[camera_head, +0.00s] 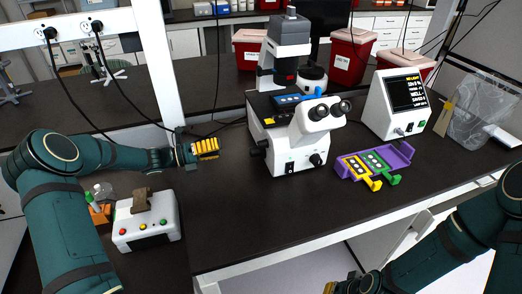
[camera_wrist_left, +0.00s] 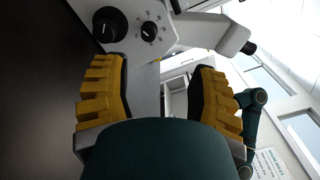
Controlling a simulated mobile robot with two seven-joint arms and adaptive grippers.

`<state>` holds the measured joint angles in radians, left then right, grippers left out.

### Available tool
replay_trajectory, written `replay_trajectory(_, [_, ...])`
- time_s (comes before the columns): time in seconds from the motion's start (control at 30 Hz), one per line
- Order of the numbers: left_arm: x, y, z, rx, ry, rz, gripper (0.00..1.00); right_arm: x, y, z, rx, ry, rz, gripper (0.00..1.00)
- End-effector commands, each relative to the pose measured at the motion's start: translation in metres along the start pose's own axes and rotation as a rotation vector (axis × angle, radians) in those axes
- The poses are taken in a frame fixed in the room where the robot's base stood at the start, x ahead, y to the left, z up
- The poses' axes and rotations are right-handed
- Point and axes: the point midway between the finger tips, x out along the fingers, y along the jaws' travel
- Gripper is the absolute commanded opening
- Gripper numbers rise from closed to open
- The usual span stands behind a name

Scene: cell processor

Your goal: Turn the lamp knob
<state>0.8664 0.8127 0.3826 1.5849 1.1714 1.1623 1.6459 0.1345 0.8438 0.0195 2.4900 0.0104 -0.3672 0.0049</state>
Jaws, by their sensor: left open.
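The white microscope (camera_head: 300,142) stands on the dark bench right of my left gripper (camera_head: 208,148). In the left wrist view its side (camera_wrist_left: 150,75) shows a large black knob (camera_wrist_left: 110,24) and a smaller black dial (camera_wrist_left: 150,32) ringed by marks, which looks like the lamp knob. That dial's side is turned away in the head view. My left gripper (camera_wrist_left: 160,92) is open and empty, with its yellow fingers apart from the microscope and pointing towards it. My right gripper (camera_head: 345,287) shows only in part at the bottom edge, partly hidden by its arm.
A white box with coloured buttons (camera_head: 147,222) stands at the front left. A purple rack (camera_head: 402,153) and a white device with a screen (camera_head: 397,105) are right of the microscope. The bench (camera_head: 222,200) between my left gripper and the microscope is clear. Black cables hang at the left.

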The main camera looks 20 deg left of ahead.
Motion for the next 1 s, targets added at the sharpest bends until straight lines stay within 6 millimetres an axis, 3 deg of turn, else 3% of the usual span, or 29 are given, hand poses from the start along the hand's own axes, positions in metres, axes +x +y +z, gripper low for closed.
replay_trajectory(0.03, [0.0, 0.011, -0.007, 0.001, 0.0, 0.0, 0.59, 0.013, 0.005, 0.002, 0.0, -0.001, 0.001, 0.0])
replay_trajectory(0.1, [0.0, 0.016, -0.011, 0.001, 0.0, 0.0, 0.59, 0.019, 0.007, 0.003, 0.0, -0.002, 0.003, 0.0])
replay_trajectory(0.37, [0.011, 0.017, -0.012, 0.001, 0.001, -0.003, 0.59, 0.022, 0.007, 0.003, -0.001, -0.001, 0.003, 0.0])
replay_trajectory(1.0, [0.123, 0.017, -0.012, 0.001, 0.001, -0.003, 0.59, 0.028, 0.01, 0.006, -0.004, -0.008, 0.002, 0.0])
